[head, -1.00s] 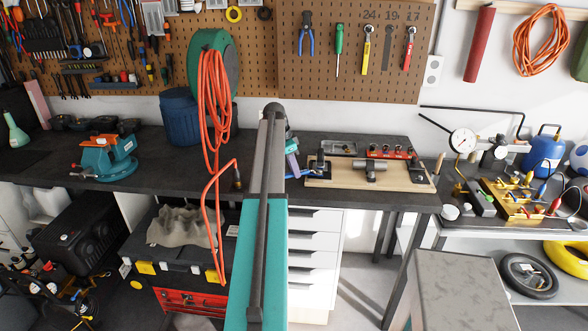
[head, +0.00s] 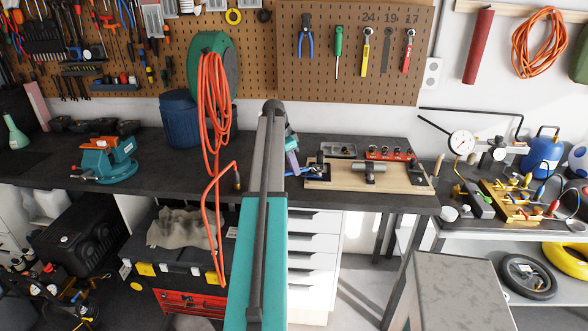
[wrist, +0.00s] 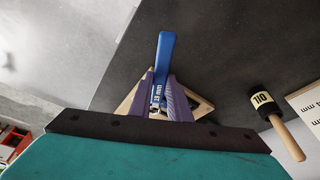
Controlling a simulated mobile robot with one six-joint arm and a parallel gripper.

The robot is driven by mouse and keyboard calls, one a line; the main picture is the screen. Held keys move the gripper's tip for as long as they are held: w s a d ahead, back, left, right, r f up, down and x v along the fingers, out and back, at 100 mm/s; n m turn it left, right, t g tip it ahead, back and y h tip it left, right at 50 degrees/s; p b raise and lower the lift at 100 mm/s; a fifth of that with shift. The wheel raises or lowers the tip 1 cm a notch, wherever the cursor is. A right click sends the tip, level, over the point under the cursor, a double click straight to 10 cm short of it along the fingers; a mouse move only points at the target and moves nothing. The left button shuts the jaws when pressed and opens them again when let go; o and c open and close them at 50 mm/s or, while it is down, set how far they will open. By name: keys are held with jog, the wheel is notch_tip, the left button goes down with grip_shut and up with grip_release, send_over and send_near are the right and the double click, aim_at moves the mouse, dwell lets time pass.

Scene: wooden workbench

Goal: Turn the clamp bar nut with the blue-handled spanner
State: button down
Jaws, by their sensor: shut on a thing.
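The blue-handled spanner (wrist: 163,58) is between the two purple fingers of my gripper (wrist: 166,88) in the wrist view. The fingers are shut on it, and its blue handle points away up the picture. In the head view my gripper (head: 293,160) is at the left end of a wooden board (head: 340,184) on the bench, mostly behind my arm. A bit of the blue handle (head: 308,171) shows beside a dark clamp block (head: 318,165). I cannot make out the clamp bar nut or whether the spanner touches it.
The board also carries a grey cylindrical part (head: 369,169). A red holder (head: 390,154) with several pieces stands behind it. A dark-headed, wooden-handled tool (wrist: 263,103) lies right of my gripper in the wrist view. The bench left of the orange hose (head: 214,100) has a teal vise (head: 106,158).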

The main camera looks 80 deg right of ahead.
jog(key=shift+r+p, duration=0.65)
jog(key=shift+r, duration=1.15)
jog(key=shift+s, duration=0.1)
